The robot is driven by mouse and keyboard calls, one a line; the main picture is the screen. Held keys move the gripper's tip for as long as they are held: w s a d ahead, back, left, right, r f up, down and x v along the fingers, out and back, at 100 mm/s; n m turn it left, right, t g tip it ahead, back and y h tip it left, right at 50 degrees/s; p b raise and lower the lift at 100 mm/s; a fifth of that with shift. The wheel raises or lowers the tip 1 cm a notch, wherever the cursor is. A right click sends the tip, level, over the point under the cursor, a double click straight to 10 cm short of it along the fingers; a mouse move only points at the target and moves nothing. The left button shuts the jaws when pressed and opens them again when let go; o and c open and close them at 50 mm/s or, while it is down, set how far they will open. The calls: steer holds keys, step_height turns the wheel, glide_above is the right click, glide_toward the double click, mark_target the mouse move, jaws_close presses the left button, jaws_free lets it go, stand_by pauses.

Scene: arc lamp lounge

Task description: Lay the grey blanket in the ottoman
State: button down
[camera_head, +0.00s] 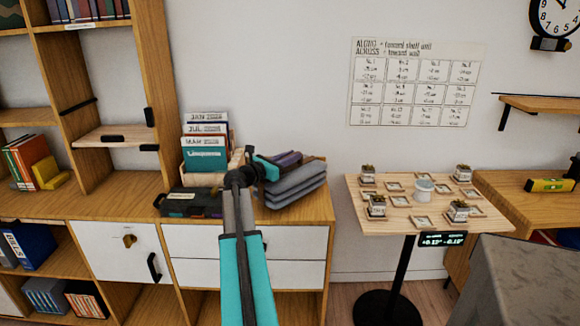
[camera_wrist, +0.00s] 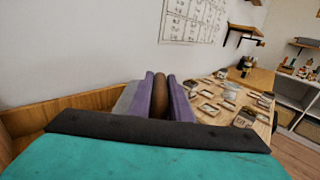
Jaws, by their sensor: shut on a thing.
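The grey blanket (camera_head: 297,187) is a folded stack of thick layers, lying slightly tilted on the right end of the wooden cabinet top. A bit of its grey shows at the left of the fingers in the wrist view (camera_wrist: 126,100). My gripper (camera_head: 289,159) is over the blanket, its purple fingers shut on a brown piece (camera_wrist: 161,98) at the top of the stack. I cannot tell whether this piece is part of the blanket. I cannot identify the ottoman for sure; a grey flat-topped block (camera_head: 535,278) is cut off at the lower right.
Books (camera_head: 204,160) and a dark case (camera_head: 190,203) stand left of the blanket. Right of the cabinet, across a gap, is a small table (camera_head: 400,217) with little pots and square frames. Shelves rise at the left. A wooden counter (camera_head: 535,200) is at the right.

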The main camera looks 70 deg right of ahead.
mark_target(290, 168)
steer(key=shift+f, duration=1.6)
steer(key=c, duration=1.6)
jaws_free()
steer(key=shift+f, duration=0.15)
steer(key=shift+c, duration=0.2)
steer(key=shift+a, duration=0.1)
steer(key=v, duration=1.2)
steer(key=shift+b, duration=0.35)
